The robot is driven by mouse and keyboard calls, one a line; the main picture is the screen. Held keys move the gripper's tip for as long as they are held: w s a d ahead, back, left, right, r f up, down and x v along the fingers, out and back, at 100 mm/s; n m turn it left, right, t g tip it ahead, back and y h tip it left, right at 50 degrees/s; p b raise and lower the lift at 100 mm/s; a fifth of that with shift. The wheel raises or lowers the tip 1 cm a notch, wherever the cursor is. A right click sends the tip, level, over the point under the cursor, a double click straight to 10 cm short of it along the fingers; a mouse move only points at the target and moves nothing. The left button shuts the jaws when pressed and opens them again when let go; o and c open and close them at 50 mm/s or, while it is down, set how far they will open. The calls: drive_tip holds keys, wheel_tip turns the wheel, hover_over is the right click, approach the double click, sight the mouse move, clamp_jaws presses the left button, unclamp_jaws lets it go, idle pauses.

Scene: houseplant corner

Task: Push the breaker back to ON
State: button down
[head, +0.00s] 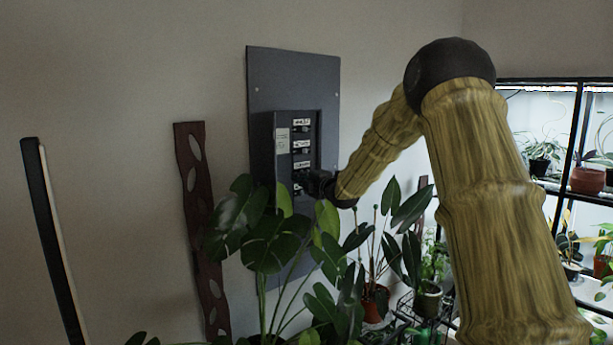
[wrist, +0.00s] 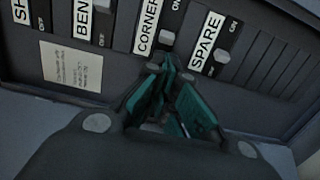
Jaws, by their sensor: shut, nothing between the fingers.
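The dark grey breaker panel (head: 268,150) is on the wall, with several white-labelled breakers down its front. In the wrist view, a row of labels reads "SH…" (cut off), "BEN…", "CORNER" (wrist: 148,25) and "SPARE" (wrist: 206,38). The CORNER toggle (wrist: 167,38) and the SPARE toggle (wrist: 196,63) sit toward the OFF end; the BEN toggle (wrist: 101,5) sits toward the ON end. My gripper (wrist: 168,66) is shut and empty, its teal-padded fingertips just below the CORNER toggle. I cannot tell whether they touch it. In the head view my gripper (head: 316,184) is at the panel's lower part.
Leafy plants (head: 270,240) stand in front of the panel's lower part, close under my gripper. A dark perforated strip (head: 196,200) leans on the wall at left. A lit plant shelf (head: 560,190) stands at right. A paper notice (wrist: 72,66) is on the panel.

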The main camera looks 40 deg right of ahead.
drive_tip(key=shift+w+p, duration=0.45)
drive_tip(key=shift+w, duration=0.95)
drive_tip(key=shift+a+y, duration=0.15)
drive_tip(key=shift+y, duration=0.25)
